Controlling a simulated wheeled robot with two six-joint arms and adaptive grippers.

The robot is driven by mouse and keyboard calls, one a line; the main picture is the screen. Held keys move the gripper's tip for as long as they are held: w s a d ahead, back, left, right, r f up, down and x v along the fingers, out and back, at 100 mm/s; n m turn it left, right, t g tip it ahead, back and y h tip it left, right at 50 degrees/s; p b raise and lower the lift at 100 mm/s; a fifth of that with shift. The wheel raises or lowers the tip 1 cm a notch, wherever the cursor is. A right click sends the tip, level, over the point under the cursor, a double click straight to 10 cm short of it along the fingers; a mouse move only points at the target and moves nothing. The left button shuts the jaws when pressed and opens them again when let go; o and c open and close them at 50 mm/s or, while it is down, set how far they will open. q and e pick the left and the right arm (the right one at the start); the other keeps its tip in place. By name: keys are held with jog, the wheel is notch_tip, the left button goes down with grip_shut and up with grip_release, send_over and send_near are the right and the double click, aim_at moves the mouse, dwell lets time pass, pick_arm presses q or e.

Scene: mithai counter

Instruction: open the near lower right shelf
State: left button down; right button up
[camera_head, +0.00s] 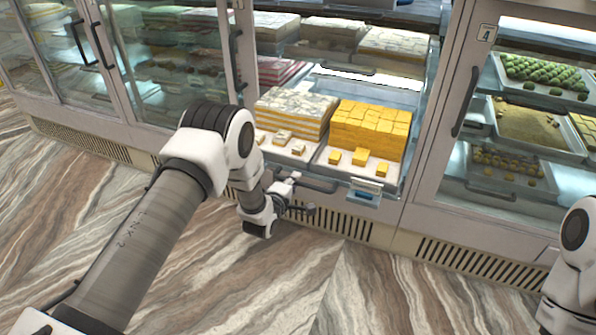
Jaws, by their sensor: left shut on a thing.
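The lower shelf (312,172) of the middle cabinet bay holds blocks of yellow sweets (370,128) and white-and-orange layered sweets (296,112), with a few loose pieces in front. A grey bar handle (318,184) runs along its front edge. My left gripper (291,191) is at the left end of this handle and is shut on it. Its fingers are small in view and partly hidden by my wrist. My right arm shows at the right edge, but its gripper is out of view.
A price tag (366,188) hangs at the shelf's front right. An upper shelf with pale sweets (395,47) is above. A glass door with a dark handle (465,102) closes the bay at right. The marble-patterned floor (330,285) in front is clear.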

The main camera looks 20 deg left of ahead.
pick_arm(q)
jog(key=shift+s, duration=0.15)
jog(key=c, duration=1.1)
grip_release()
jog(key=shift+c, duration=0.2)
jog(key=v, duration=1.2)
jog(key=shift+f, duration=0.1)
